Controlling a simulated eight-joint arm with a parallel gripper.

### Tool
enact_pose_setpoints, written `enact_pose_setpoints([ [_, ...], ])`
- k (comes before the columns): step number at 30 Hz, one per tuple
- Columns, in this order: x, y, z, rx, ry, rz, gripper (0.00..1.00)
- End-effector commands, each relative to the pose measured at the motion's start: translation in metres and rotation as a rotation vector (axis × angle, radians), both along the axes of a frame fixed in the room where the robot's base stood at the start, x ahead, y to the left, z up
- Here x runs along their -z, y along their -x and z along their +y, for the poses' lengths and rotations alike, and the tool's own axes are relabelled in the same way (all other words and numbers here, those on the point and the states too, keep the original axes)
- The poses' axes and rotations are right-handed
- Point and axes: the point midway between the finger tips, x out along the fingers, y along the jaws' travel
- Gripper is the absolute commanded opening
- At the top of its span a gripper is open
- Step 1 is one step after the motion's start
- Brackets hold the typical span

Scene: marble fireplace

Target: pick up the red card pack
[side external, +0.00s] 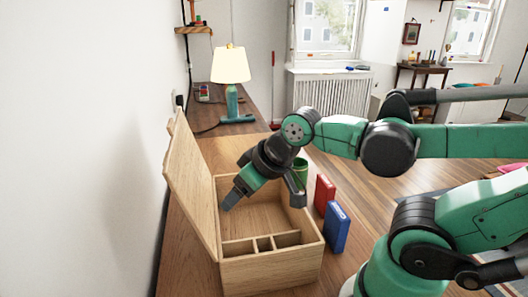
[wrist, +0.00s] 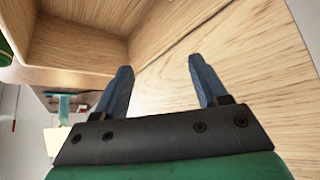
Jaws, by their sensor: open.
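The red card pack (side external: 325,195) stands upright on the wooden surface, just outside the right side of the open wooden box (side external: 268,272). A blue card pack (side external: 337,228) stands upright in front of it, nearer the camera. My gripper (side external: 229,202) is over the box opening near the raised lid, to the left of the red pack and apart from it. In the wrist view my gripper (wrist: 160,67) has its two fingers spread with nothing between them; bare wood shows behind. I cannot make out the red pack in the wrist view.
The box lid (side external: 193,185) stands open at the left, by the white wall. Small divided compartments (side external: 262,243) line the box's near end. A green cup (side external: 300,171) stands behind the red pack. A lamp (side external: 231,75) stands farther back.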

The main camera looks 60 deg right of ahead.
Motion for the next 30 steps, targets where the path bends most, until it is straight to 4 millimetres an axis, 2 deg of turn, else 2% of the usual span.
enact_pose_setpoints([
  [5, -0.021, 0.0, 0.0, 0.0, 0.0, 0.0, 0.66],
  [9, -0.05, 0.0, 0.0, 0.0, 0.0, 0.0, 0.66],
  [14, -0.05, 0.001, -0.047, 0.169, -0.001, 0.098, 0.66],
  [20, -0.051, 0.014, -0.106, 0.375, -0.032, 0.229, 0.66],
  [24, -0.05, 0.031, -0.146, 0.518, -0.075, 0.319, 0.66],
  [30, -0.049, 0.063, -0.195, 0.704, -0.157, 0.431, 0.66],
])
